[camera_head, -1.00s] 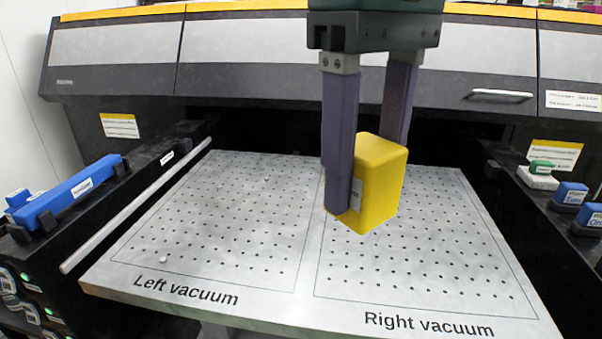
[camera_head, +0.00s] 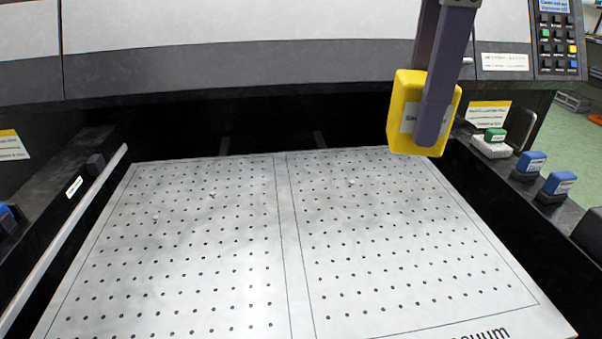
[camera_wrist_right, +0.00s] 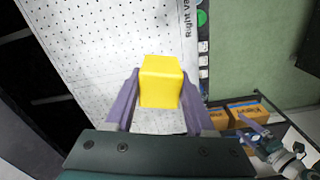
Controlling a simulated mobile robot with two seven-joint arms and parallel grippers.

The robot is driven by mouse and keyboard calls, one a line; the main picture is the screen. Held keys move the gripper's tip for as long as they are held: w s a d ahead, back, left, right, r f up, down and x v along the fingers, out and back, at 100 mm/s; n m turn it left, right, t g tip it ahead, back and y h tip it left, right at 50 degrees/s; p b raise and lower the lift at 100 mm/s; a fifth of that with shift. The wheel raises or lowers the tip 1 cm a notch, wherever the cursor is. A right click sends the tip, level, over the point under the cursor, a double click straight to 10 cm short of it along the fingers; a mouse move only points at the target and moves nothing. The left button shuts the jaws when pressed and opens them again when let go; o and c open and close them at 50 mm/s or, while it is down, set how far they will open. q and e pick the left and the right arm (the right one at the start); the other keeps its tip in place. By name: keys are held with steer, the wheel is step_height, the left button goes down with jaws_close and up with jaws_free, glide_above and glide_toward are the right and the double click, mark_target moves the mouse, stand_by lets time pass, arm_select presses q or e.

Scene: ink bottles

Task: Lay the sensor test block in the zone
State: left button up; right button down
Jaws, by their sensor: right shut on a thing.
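The yellow sensor test block (camera_head: 410,90) has a pale label on its side. My right gripper (camera_head: 436,100) is shut on it and holds it over the back right of the perforated white table (camera_head: 284,240). In the right wrist view the block (camera_wrist_right: 161,82) sits between the two purple fingers of the right gripper (camera_wrist_right: 160,95), with the table (camera_wrist_right: 100,50) beyond it. The block looks raised above the table, but its exact height is hard to tell. Thin lines outline a left and a right area on the table.
Blue stamp-like blocks (camera_head: 557,183) and a green-topped one (camera_head: 494,135) stand on the dark right-hand ledge. A pale rail (camera_head: 75,228) runs along the table's left side. The dark machine front (camera_head: 250,70) rises behind. The table top is mostly clear.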

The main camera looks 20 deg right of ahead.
steer(key=f+n, duration=0.1)
steer(key=d+f+n+b, duration=0.1)
steer(key=f+n, duration=0.1)
steer(key=shift+d, duration=0.1)
step_height(320, 180, down, 20)
steer(key=b, duration=0.3)
steer(key=shift+b, duration=0.35)
steer(key=shift+c, duration=1.3)
jaws_free()
steer(key=shift+f, duration=0.15)
